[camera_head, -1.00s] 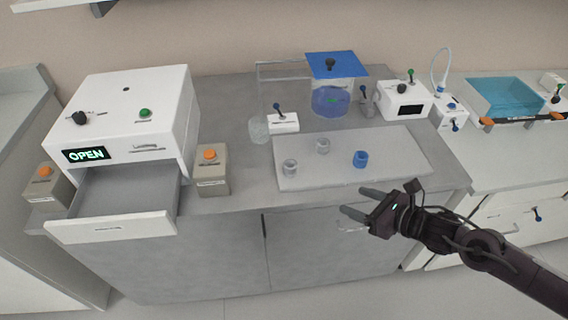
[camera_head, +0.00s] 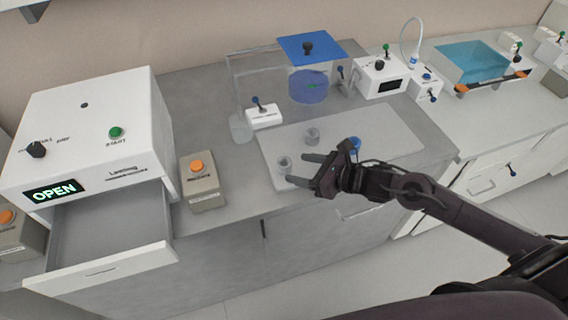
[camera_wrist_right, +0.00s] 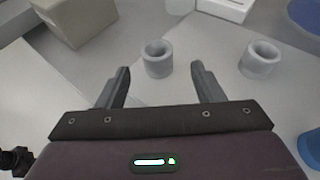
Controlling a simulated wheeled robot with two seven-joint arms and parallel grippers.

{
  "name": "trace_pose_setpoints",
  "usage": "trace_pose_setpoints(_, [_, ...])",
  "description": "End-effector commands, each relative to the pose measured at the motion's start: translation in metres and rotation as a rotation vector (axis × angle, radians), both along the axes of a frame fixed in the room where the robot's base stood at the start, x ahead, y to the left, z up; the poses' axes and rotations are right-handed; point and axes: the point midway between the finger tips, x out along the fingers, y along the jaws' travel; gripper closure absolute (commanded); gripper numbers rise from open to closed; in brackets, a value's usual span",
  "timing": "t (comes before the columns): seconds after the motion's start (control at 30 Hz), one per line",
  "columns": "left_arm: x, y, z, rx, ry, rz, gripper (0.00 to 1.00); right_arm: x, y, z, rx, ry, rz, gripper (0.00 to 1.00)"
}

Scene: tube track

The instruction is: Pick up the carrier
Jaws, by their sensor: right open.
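Which cup is the carrier, I cannot tell. A grey open cup (camera_head: 284,165) stands upright at the front left of the light tray (camera_head: 400,132). A second grey cup (camera_head: 312,136) stands behind it, and a blue cup (camera_head: 355,145) stands to the right, partly behind my arm. My right gripper (camera_head: 296,169) is open and empty at the front grey cup. In the right wrist view that cup (camera_wrist_right: 157,60) shows just beyond and between the open fingertips (camera_wrist_right: 159,72); the other grey cup (camera_wrist_right: 261,61) is to the right. My left gripper is out of view.
A white machine (camera_head: 88,130) with an open drawer (camera_head: 105,230) and an "OPEN" display stands at left. A box with an orange button (camera_head: 202,185) is beside it. A blue-lidded tank (camera_head: 310,80) stands behind the tray. A teal basin (camera_head: 470,62) is at right.

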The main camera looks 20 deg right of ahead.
Motion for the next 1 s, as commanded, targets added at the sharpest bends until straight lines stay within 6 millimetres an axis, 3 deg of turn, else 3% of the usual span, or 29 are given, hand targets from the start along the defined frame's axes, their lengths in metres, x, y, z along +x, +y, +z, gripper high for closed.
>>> trace_pose_setpoints(0.1, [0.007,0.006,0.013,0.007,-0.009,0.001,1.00,0.012,0.013,0.004,0.006,-0.001,-0.003,0.39])
trace_pose_setpoints(0.3, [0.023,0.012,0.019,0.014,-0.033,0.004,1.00,0.026,0.026,-0.007,0.003,0.000,-0.001,0.39])
trace_pose_setpoints(0.6, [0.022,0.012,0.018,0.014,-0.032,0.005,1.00,0.028,0.028,-0.011,0.000,0.000,0.001,0.40])
trace_pose_setpoints(0.9, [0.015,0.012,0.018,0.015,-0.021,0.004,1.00,0.028,0.028,-0.010,0.001,0.001,0.000,0.80])
trace_pose_setpoints(1.0, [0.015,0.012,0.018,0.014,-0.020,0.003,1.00,0.028,0.027,-0.010,0.000,0.000,0.000,0.87])
